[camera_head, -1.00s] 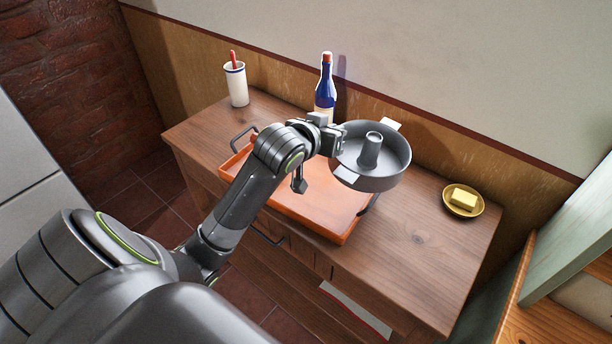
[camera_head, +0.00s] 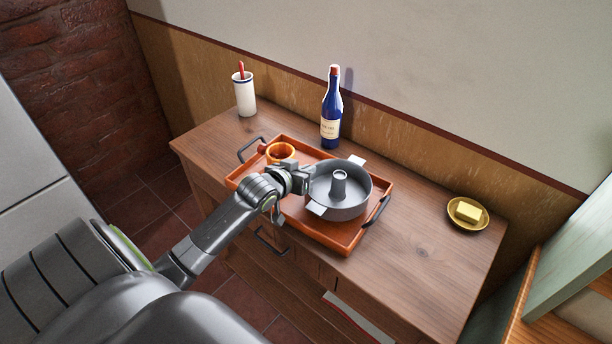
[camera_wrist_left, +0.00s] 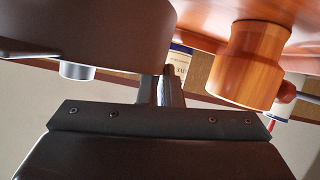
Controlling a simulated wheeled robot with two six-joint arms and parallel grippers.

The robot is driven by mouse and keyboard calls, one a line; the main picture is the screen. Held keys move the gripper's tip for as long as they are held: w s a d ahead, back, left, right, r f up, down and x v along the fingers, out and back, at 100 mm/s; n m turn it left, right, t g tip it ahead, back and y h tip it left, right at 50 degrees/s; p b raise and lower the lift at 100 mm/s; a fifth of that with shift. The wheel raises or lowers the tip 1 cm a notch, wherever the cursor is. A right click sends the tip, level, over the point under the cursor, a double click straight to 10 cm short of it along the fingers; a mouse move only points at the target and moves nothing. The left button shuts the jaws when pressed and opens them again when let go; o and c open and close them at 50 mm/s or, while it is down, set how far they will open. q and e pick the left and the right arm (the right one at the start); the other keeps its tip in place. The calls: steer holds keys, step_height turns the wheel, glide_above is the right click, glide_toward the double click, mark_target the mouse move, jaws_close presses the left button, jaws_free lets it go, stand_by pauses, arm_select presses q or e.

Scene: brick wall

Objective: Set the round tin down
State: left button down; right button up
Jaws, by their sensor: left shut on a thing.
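The round tin (camera_head: 349,208) is grey with a central tube and two pale side tabs. It is over the right part of the orange tray (camera_head: 291,221), upright. My left gripper (camera_head: 309,177) is shut on the tin's left rim. In the left wrist view the tin (camera_wrist_left: 90,35) fills the upper left, above the gripper (camera_wrist_left: 163,82). Whether the tin's underside touches the tray is hidden. My right gripper is not in view.
An orange cup (camera_head: 281,152) stands in the tray's back left, close to the gripper. A blue bottle (camera_head: 331,112) and a white cup (camera_head: 244,95) stand behind on the wooden cabinet. A yellow dish (camera_head: 467,214) with butter sits right.

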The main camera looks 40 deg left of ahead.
arm_select(q)
step_height(320, 180, down, 2)
steer(key=c, duration=1.6)
jaws_free()
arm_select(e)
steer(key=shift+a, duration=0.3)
arm_select(q)
steer(key=v, duration=1.2)
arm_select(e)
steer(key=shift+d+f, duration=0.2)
